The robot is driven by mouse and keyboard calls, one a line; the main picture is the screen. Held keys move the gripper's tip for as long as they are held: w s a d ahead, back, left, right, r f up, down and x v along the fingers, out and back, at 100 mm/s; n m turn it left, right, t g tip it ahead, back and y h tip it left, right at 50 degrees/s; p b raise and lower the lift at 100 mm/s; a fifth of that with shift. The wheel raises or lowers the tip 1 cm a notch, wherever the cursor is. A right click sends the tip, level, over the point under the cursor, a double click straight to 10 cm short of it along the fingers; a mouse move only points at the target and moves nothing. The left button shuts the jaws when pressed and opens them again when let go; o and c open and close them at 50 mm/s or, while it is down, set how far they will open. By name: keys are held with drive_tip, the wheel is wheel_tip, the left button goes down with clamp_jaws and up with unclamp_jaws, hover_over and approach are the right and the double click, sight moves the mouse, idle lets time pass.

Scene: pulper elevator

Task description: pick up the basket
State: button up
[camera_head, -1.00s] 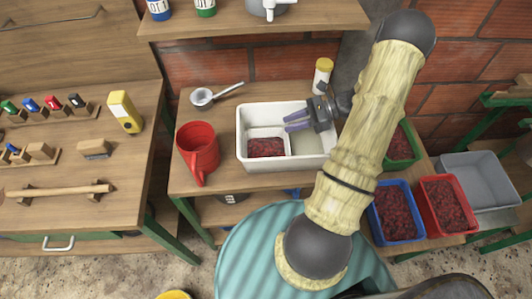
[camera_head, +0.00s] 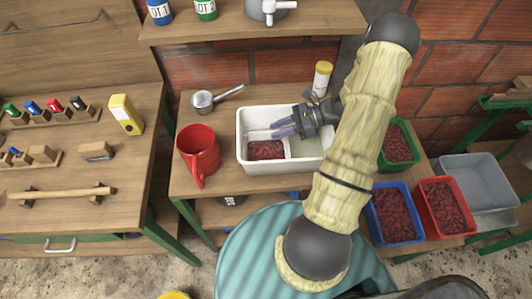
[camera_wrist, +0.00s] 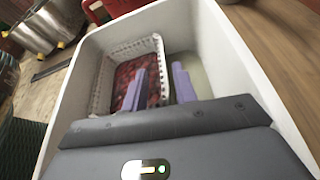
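The white basket (camera_head: 288,148) holds dark red cherries and sits in the left part of a white tub (camera_head: 300,167) on the table. In the wrist view the basket (camera_wrist: 104,82) shows perforated white walls. My gripper (camera_head: 283,129) is above the tub, over the basket's right side. It is open; in the wrist view its two purple fingers (camera_wrist: 158,88) are apart, one over the cherries and one to the right of the basket's right wall. I cannot tell whether either finger touches that wall. The fingers hide part of the basket.
A red jug (camera_head: 199,152) stands left of the tub, and a metal scoop (camera_head: 203,100) lies behind it. A yellow-capped jar (camera_head: 322,76) stands behind the tub. Green (camera_head: 398,143), blue (camera_head: 396,213) and red (camera_head: 445,206) crates of cherries are at right. A shelf (camera_head: 250,24) overhangs the back.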

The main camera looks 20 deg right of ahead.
drive_tip(key=x, duration=0.3)
drive_tip(key=shift+w+a, duration=0.15)
idle(0.3)
clamp_jaws()
